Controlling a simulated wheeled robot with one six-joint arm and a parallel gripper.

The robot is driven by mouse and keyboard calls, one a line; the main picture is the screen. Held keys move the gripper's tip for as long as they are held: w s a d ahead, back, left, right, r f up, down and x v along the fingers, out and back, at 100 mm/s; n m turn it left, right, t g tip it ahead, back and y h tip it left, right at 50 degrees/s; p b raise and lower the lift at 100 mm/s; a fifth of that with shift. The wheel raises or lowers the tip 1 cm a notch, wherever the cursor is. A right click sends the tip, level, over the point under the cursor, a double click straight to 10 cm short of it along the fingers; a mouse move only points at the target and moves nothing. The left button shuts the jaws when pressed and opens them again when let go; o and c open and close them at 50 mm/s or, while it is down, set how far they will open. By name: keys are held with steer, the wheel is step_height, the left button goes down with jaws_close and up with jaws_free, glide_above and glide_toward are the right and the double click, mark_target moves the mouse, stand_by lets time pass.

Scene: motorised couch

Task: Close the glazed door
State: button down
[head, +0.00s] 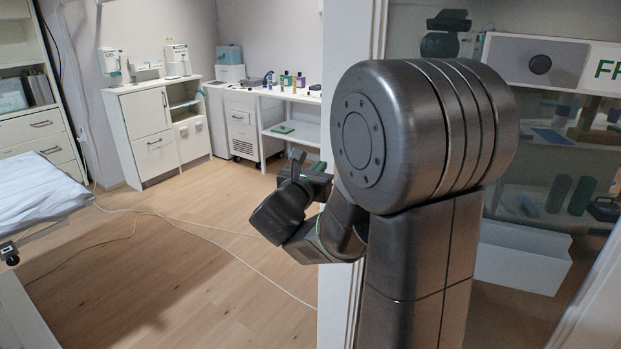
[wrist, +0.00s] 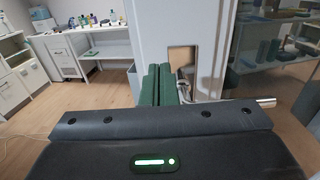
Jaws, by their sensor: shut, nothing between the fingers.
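The glazed door (head: 414,30) stands at the right in the head view, with a pale upright frame and dark glass. My arm hides much of it there. In the wrist view its white upright (wrist: 188,25) is just beyond my gripper (wrist: 158,72), and the glass (wrist: 285,35) is to the right. A metal bar handle (wrist: 262,102) shows right of the fingers. The green fingers are shut with nothing between them, close to the white upright. I cannot tell whether they touch it. In the head view my gripper is partly hidden by the arm, left of the upright.
Shelves with bottles and boxes show through the glass. A white cabinet (head: 152,140) and a white side table (head: 292,97) with bottles stand at the back. A couch (head: 35,200) is at the left. A thin cable (head: 215,250) lies across the open wooden floor.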

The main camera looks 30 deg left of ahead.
mark_target(327, 160)
steer(key=shift+w+a, duration=0.15)
steer(key=shift+w, duration=1.2)
steer(key=shift+w+a, duration=0.15)
steer(key=shift+w, duration=1.15)
